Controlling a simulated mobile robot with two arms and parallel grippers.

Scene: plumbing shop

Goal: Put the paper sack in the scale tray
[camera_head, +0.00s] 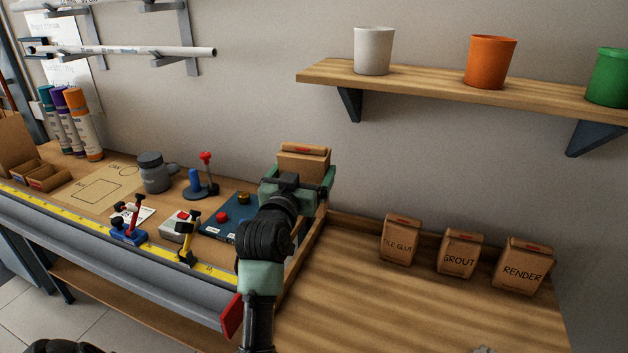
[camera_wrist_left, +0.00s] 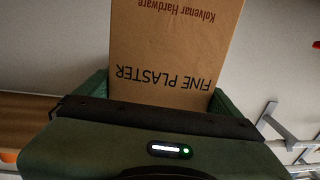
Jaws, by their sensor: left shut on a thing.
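My left gripper (camera_head: 298,186) is shut on a brown paper sack (camera_head: 303,163) and holds it up above the back of the bench, near the wall. In the left wrist view the sack (camera_wrist_left: 175,45) fills the space between the green fingers and reads FINE PLASTER. Its lettering is upside down there. I cannot make out a scale tray for certain; my left arm and gripper hide part of the bench. A blue flat piece (camera_head: 222,228) with red and yellow knobs lies left of my arm.
Three sacks, tile glue (camera_head: 400,240), grout (camera_head: 460,252) and render (camera_head: 522,266), stand along the back of the right worktop. Its middle is mostly clear. A shelf (camera_head: 430,88) with pots overhangs it. A grey pot (camera_head: 154,172) and small tools crowd the left bench.

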